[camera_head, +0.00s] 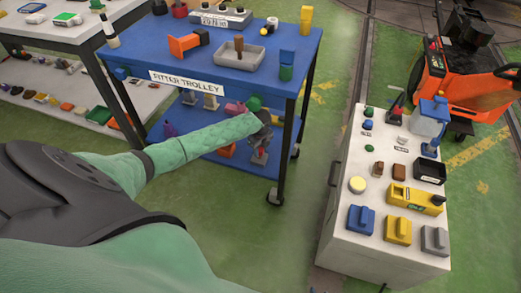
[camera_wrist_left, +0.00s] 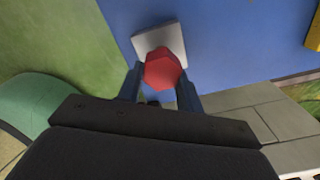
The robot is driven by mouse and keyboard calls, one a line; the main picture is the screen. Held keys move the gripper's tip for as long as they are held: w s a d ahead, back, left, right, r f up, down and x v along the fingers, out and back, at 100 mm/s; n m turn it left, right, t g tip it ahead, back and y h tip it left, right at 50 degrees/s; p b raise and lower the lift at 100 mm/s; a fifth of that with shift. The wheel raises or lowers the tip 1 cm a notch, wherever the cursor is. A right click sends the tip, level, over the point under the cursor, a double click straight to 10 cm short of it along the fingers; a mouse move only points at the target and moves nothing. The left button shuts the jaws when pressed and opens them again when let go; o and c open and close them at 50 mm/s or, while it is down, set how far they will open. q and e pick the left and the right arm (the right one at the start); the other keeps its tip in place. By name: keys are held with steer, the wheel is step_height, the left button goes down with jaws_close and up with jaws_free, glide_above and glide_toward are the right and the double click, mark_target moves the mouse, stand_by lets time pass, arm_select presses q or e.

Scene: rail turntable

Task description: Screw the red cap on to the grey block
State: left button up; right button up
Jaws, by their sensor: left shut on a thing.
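The red cap (camera_wrist_left: 163,68) is many-sided and sits between the two blue fingers of my left gripper (camera_wrist_left: 160,88) in the left wrist view. The gripper is shut on it. The grey block (camera_wrist_left: 158,36) is a pale square shape directly beyond the cap, against a blue surface. The cap covers the block's near part, so I cannot tell whether they touch. In the head view my left gripper (camera_head: 262,132) is at the front of the blue trolley, below its top; the cap cannot be made out there. My right gripper is not in view.
The blue trolley (camera_head: 225,68) has a dark leg (camera_head: 284,155) close to the right of my left gripper. Several small parts stand on its lower shelf. A white bench (camera_head: 335,225) with blocks and tools stands at the right. Green floor lies clear between them.

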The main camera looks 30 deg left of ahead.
arm_select(q)
steer(key=shift+f, duration=0.4)
steer(key=shift+f, duration=0.5)
stand_by(0.3)
steer(key=shift+f+b, duration=0.15)
steer(key=shift+b, duration=0.15)
stand_by(0.3)
steer(key=shift+f, duration=0.45)
steer(key=shift+o, duration=1.1)
steer(key=shift+c, duration=1.3)
steer(key=shift+a+m, duration=0.1)
steer(key=shift+m, duration=0.8)
steer(key=m, duration=0.3)
steer(key=shift+s+m, duration=0.1)
steer(key=shift+m, duration=0.3)
